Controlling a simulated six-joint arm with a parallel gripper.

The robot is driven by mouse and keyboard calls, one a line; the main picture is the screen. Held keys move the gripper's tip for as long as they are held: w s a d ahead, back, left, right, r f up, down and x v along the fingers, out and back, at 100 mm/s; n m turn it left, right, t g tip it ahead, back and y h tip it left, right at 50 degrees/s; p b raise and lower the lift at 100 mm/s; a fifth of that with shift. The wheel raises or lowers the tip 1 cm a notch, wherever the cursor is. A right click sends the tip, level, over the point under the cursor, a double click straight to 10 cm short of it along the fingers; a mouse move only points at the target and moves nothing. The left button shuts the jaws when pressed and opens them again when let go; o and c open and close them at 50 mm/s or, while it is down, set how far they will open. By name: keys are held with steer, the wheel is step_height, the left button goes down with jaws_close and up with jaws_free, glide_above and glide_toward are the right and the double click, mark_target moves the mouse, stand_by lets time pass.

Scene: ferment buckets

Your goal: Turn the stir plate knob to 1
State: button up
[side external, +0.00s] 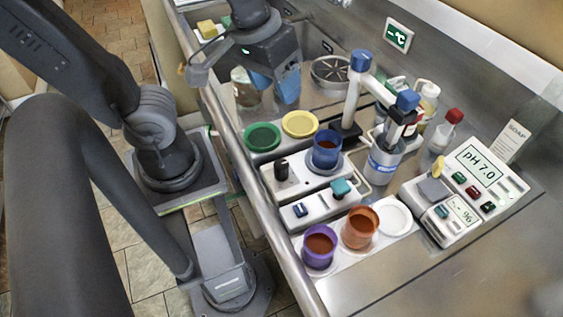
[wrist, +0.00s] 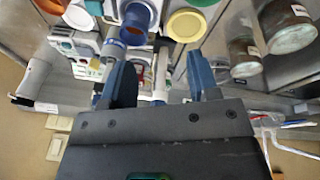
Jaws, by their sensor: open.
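The stir plate (side external: 300,180) is a white box with a dark upright knob (side external: 281,168) at its left end. A blue bucket (side external: 326,148) with reddish-brown contents stands on its right part. The blue bucket also shows in the wrist view (wrist: 137,22). The knob's scale marks are too small to read, so its setting cannot be told. My gripper (side external: 275,88) is up and behind the knob in the side view, over the back-left of the bench, apart from the stir plate. Its blue fingers are spread with nothing between them in the wrist view (wrist: 160,82).
Green (side external: 262,136) and yellow (side external: 299,124) lids lie behind the stir plate. A second white box with a teal knob (side external: 341,188) stands in front. Purple (side external: 320,246) and orange (side external: 360,228) buckets are nearer. Bottles and a pH meter (side external: 478,166) stand right.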

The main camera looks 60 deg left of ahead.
mark_target(281, 164)
steer(key=s+d+f+n+g, duration=0.1)
steer(key=d+n+g, duration=0.2)
steer(key=d+n, duration=0.2)
steer(key=shift+y, duration=0.3)
step_height(281, 164, down, 14)
steer(key=shift+s+a+r, duration=0.1)
steer(key=c, duration=0.9)
